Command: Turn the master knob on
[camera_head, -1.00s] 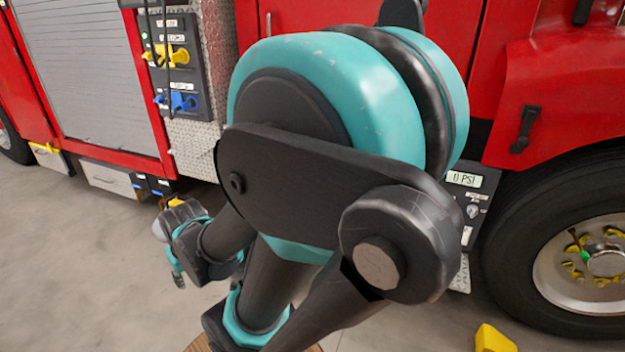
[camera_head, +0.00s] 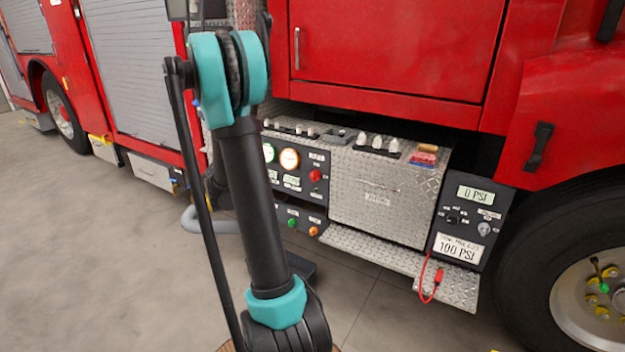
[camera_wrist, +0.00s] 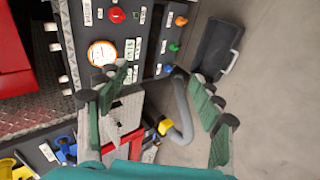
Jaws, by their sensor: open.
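A red knob (camera_head: 315,175) sits on the dark gauge panel (camera_head: 298,198) at the truck's side. It also shows near the top of the wrist view (camera_wrist: 118,15). A black knob (camera_head: 452,218) and a silver knob (camera_head: 485,228) sit on the panel with the 0 PSI display, at right in the head view. The small labels are too blurred to tell which knob is the master. My gripper (camera_wrist: 160,76) is open, with nothing between its fingers, in front of the gauge panel and apart from the red knob. In the head view it is mostly hidden behind my arm.
A green knob (camera_wrist: 175,47) and an orange knob (camera_wrist: 168,68) sit on a lower panel. A grey hose (camera_wrist: 184,112) curves from the truck. A black tray (camera_wrist: 215,52) lies on the floor. A diamond-plate step (camera_head: 375,250) juts out, with a red cable (camera_head: 436,280).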

